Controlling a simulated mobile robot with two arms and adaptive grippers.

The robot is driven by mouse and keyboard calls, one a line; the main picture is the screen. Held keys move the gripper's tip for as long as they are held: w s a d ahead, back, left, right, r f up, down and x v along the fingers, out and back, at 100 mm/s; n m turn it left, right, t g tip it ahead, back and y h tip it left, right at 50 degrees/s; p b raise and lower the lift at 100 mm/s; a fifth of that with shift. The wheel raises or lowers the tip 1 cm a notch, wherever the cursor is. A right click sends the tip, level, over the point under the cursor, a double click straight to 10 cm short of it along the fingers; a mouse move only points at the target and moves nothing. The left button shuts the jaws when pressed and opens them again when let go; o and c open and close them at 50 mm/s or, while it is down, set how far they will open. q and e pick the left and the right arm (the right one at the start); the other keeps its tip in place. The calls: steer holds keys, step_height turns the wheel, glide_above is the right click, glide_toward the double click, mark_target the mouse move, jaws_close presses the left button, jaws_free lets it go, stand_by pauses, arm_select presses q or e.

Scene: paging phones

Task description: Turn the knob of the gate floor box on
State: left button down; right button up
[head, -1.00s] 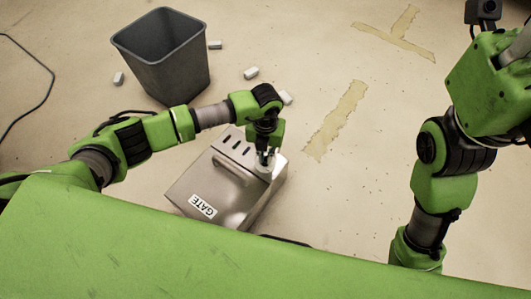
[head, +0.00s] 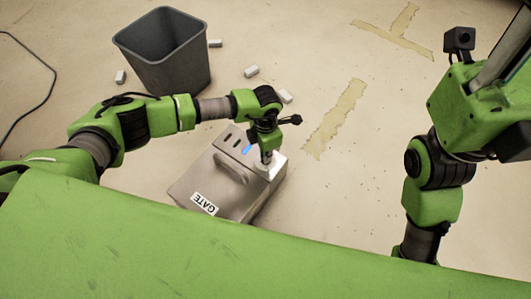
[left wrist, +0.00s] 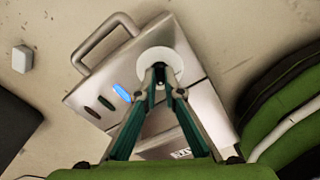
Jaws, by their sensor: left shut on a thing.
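The gate floor box (head: 215,180) is a metal box with a GATE label and a carry handle, standing on the floor. It also shows in the left wrist view (left wrist: 100,75). Its pale round knob (head: 268,169) is on the top, at the right; in the left wrist view the knob (left wrist: 160,62) shows behind the fingertips. My left gripper (head: 267,158) reaches down onto the knob and is shut on it. One slot light (left wrist: 122,92) glows blue; the others that show are dark. My right arm is at the right; its fingers are out of view.
A grey bin (head: 165,55) stands behind the box. Several small white blocks (head: 251,71) lie near it. Worn tape (head: 335,120) marks the floor to the right, which is otherwise clear. A black cable (head: 40,85) lies at the far left.

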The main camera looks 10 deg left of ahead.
arm_select(q)
steer(key=shift+m, duration=1.3)
steer(key=c, duration=2.2)
jaws_free()
steer(key=shift+o, duration=0.2)
step_height(320, 180, up, 12)
